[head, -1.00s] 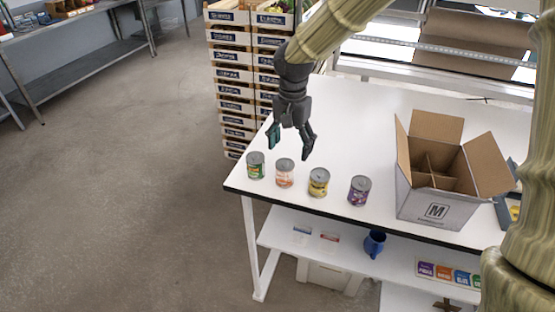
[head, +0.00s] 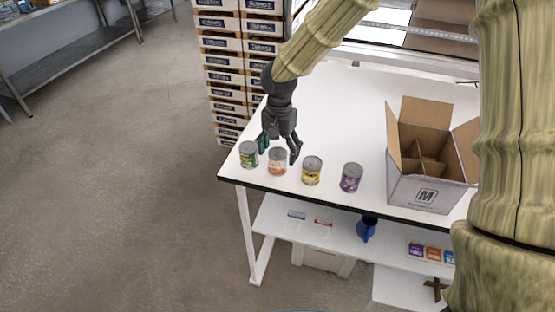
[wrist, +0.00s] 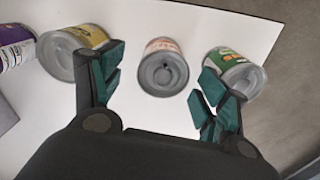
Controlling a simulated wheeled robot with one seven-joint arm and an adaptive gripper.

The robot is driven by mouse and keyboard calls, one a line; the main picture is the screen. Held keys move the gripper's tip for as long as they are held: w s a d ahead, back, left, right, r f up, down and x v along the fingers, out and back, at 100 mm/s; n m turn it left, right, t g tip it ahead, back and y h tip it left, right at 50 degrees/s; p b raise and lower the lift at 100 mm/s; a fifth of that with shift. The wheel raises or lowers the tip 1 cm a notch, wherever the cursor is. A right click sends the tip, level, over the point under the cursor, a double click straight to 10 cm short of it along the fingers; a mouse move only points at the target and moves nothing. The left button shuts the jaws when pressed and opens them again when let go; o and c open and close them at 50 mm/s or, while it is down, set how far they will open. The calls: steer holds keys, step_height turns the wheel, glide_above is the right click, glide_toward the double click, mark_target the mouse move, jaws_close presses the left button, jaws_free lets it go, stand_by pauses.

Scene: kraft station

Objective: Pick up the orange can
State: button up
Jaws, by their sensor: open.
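The orange can (head: 277,163) stands upright on the white table near its front left edge, between the green can (head: 248,155) and the yellow can (head: 312,171). My gripper (head: 279,152) is open and empty, just above and behind the orange can in the head view. In the wrist view the orange can (wrist: 164,67) shows its grey lid beyond the open fingers (wrist: 155,92), in the gap between them. The right finger there overlaps the green can (wrist: 236,72), and the left finger overlaps the yellow can (wrist: 72,52). I cannot tell whether they touch.
A purple can (head: 351,178) stands right of the yellow can. An open divided cardboard box (head: 415,193) stands further right on the table (head: 345,115). Stacked crates (head: 228,75) rise behind the left table edge. A blue mug (head: 366,229) is on the lower shelf.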

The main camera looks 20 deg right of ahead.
mark_target(278, 153)
steer(key=shift+w+a+f+p, duration=0.15)
steer(key=shift+f+p, duration=0.45)
steer(key=shift+f, duration=1.15)
steer(key=c, duration=1.2)
